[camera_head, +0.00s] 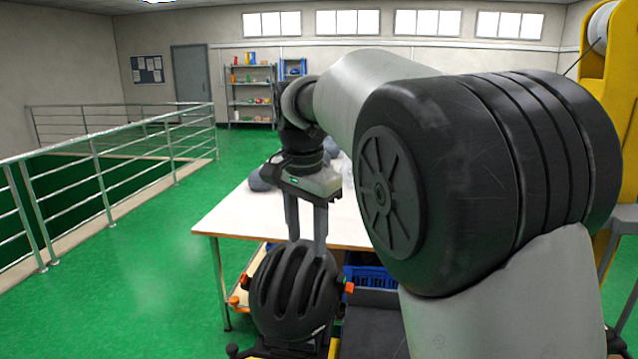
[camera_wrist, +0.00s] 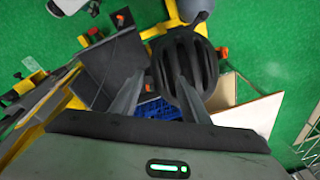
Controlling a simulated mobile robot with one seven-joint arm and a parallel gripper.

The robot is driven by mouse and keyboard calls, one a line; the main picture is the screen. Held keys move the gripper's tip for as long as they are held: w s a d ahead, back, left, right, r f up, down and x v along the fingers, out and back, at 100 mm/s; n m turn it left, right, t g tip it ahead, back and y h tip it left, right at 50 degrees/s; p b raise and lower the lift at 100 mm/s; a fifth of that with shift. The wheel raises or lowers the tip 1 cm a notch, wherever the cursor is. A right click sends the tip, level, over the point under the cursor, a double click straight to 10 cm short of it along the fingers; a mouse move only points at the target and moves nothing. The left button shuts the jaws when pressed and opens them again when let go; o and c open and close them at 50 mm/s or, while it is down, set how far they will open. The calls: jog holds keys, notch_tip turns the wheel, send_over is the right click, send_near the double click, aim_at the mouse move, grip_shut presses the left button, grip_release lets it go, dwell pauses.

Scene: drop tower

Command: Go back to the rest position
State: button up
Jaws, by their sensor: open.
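My gripper (camera_head: 307,236) points down in front of the white table, its two fingers apart. A black vented helmet (camera_head: 293,295) sits just below the fingertips, on a stand with orange knobs (camera_head: 349,287). In the wrist view, my gripper (camera_wrist: 160,80) is open, with nothing between its fingers. The helmet (camera_wrist: 186,62) shows there beyond the fingertips, nearer the right finger. I cannot tell whether a finger touches it. My arm hides much of the table's right side.
The white table (camera_head: 230,213) stands behind the helmet, with grey objects (camera_head: 262,181) on it. A blue crate (camera_head: 368,280) is below. A yellow frame (camera_head: 610,95) stands at right. A metal railing (camera_head: 95,165) runs along the left; green floor (camera_head: 140,260) there is clear.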

jog(key=s+d+r+n+t+y+p, duration=0.15)
jog(key=s+d+r+n, duration=0.3)
jog(key=s+d, duration=0.8)
jog(key=s+d+f+n+t+h+p, duration=0.1)
jog(key=s+d+f+n+t+p, duration=0.1)
jog(key=s, duration=1.1)
jog(key=shift+d+f+n+p, duration=0.35)
jog(key=shift+d+f+n, duration=0.3)
jog(key=shift+d+f, duration=0.35)
